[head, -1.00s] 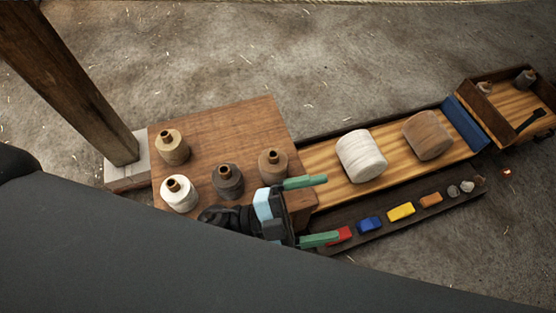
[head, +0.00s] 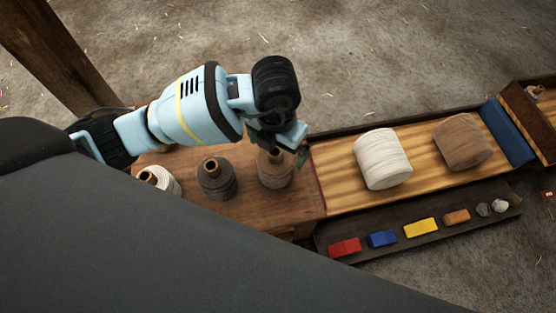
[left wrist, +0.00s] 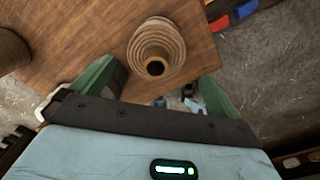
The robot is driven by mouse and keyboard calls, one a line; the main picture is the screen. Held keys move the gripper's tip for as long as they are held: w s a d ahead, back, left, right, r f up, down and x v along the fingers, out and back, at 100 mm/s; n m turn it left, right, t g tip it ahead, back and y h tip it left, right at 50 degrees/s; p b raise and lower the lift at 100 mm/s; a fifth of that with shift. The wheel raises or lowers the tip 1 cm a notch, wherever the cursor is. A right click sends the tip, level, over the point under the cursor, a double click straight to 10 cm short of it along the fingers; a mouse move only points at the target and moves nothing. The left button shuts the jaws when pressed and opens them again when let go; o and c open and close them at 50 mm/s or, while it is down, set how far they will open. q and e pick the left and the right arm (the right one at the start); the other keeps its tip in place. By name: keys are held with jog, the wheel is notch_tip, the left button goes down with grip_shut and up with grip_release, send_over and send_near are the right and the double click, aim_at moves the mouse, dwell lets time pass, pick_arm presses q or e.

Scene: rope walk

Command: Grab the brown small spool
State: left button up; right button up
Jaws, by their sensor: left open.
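The small brown spool (head: 275,175) stands upright near the right end of the wooden table. Its top is partly hidden by my left gripper (head: 287,142) in the head view. In the left wrist view the brown spool (left wrist: 157,40) shows from above, with its open core toward me. The green fingers of my left gripper (left wrist: 158,82) are spread apart, one to each side of the spool's near end, with nothing held between them.
A dark spool (head: 217,182) and a white spool (head: 165,182) stand left on the table (head: 245,208). Large white (head: 382,160) and brown (head: 462,143) rolls lie in the tray at right. Coloured blocks (head: 420,228) lie on a dark strip in front.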

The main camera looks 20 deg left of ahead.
aim_at(275, 161)
pick_arm(q)
jog(key=shift+w+f, duration=0.1)
jog(key=shift+w, duration=0.25)
jog(key=shift+s+f, duration=0.25)
jog(key=shift+f, duration=0.75)
jog(key=shift+a+f+b, duration=0.15)
jog(key=shift+f+b, duration=0.3)
jog(key=shift+f, duration=0.8)
jog(key=shift+a+f+b, duration=0.15)
jog(key=shift+f+b, duration=0.25)
jog(key=shift+f, duration=1.25)
pick_arm(e)
jog(key=shift+s+d+f, duration=0.1)
jog(key=shift+d+f, duration=0.05)
jog(key=shift+f, duration=0.35)
jog(key=shift+s+d+f, duration=0.1)
jog(key=shift+d+f, duration=0.05)
jog(key=shift+f, duration=0.35)
pick_arm(q)
jog(key=shift+r, duration=0.1)
jog(key=c, duration=1)
jog(key=shift+w, duration=0.1)
jog(key=shift+c, duration=0.8)
pick_arm(e)
jog(key=shift+s, duration=0.15)
